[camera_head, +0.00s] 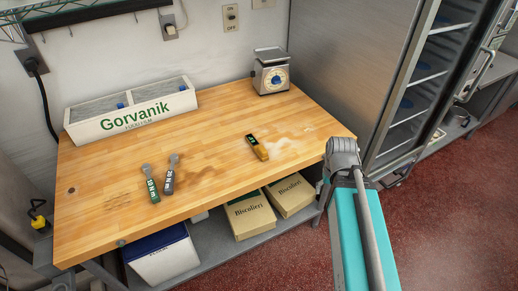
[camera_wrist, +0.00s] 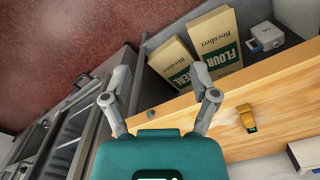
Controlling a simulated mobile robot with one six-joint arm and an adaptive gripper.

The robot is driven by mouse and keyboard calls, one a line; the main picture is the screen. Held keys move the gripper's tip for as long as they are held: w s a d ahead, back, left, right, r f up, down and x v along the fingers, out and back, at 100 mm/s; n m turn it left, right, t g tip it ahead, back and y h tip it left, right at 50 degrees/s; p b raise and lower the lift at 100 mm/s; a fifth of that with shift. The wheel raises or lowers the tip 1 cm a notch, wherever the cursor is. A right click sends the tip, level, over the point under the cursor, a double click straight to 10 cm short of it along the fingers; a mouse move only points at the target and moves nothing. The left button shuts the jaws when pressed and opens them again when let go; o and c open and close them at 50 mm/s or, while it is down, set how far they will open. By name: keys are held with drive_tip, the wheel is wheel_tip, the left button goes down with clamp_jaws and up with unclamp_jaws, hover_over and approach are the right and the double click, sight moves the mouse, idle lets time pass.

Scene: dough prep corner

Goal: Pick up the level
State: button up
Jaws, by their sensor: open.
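The level (camera_head: 258,147) appears to be the small yellow-orange tool with a black face and a small lit display. It lies on the wooden tabletop, right of centre in the head view. In the wrist view it shows at right (camera_wrist: 246,118), with its dark display end toward the bottom of the picture. My gripper (camera_wrist: 160,72) is open and empty, its two grey fingers spread wide. The level is to the right of the fingers in that view, apart from them.
Two grey-headed tools, one green-handled (camera_head: 152,184) and one dark-handled (camera_head: 170,175), lie left on the wooden table (camera_head: 215,130). A Gorvanik box (camera_head: 133,112) and a scale (camera_head: 270,73) stand at the back. Flour boxes (camera_head: 250,215) sit below. A steel cabinet (camera_head: 345,70) borders the right.

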drive_tip(key=shift+o, duration=0.6)
drive_tip(key=shift+w+a+r, duration=0.1)
drive_tip(key=shift+w+a, duration=0.05)
drive_tip(key=shift+w, duration=0.15)
wheel_tip(320, 180, up, 5)
drive_tip(key=n+p, duration=0.5)
drive_tip(key=n, duration=2)
hover_over(263, 148)
drive_tip(key=shift+s+a, duration=0.2)
wheel_tip(263, 148, down, 9)
drive_tip(key=b, duration=0.8)
drive_tip(key=shift+r, duration=0.2)
drive_tip(key=shift+b, duration=0.3)
drive_tip(key=shift+d+f+b, duration=0.1)
drive_tip(key=shift+f+b, duration=2.4)
drive_tip(key=shift+f, duration=0.1)
